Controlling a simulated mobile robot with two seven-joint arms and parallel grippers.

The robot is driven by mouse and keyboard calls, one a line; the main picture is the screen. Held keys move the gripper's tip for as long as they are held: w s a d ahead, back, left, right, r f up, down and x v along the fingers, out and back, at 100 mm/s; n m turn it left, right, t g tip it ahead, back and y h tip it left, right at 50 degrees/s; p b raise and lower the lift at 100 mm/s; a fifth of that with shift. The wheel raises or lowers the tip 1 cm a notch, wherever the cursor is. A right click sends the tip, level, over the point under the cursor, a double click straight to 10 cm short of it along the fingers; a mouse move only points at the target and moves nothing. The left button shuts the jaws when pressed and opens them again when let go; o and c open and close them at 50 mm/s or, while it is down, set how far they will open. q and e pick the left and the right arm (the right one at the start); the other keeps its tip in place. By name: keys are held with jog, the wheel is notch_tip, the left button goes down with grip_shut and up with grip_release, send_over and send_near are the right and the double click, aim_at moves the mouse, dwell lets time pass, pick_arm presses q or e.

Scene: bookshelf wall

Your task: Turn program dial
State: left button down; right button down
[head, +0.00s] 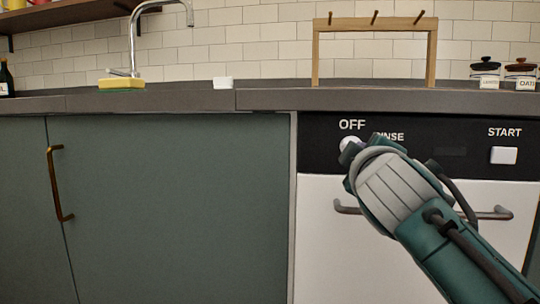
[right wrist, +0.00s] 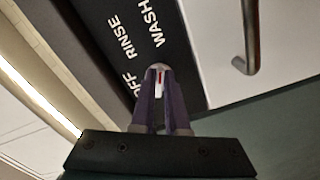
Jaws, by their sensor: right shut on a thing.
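The program dial (head: 348,143) is a small white knob on the dishwasher's black control panel (head: 460,135), below the word OFF in the head view. My right arm reaches up to it and covers part of it. In the right wrist view the dial (right wrist: 158,67) sits between the fingertips of my right gripper (right wrist: 159,75), which is shut on it. A small red mark shows between the fingers. The words OFF, RINSE and WASH are printed around the dial. My left gripper is in neither view.
A white START button (head: 503,155) is at the panel's right. The dishwasher's bar handle (head: 490,214) runs below the panel, partly behind my arm. A grey-green cabinet (head: 170,200) with a brass handle (head: 58,185) is to the left. The counter (head: 180,101) edge overhangs above.

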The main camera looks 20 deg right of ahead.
jog(key=shift+m, duration=0.3)
jog(key=c, duration=0.9)
grip_release()
jog(key=shift+a, duration=0.1)
jog(key=p+v, duration=0.2)
jog(key=v, duration=0.7)
jog(key=shift+s+a, duration=0.25)
jog(key=shift+s, duration=0.1)
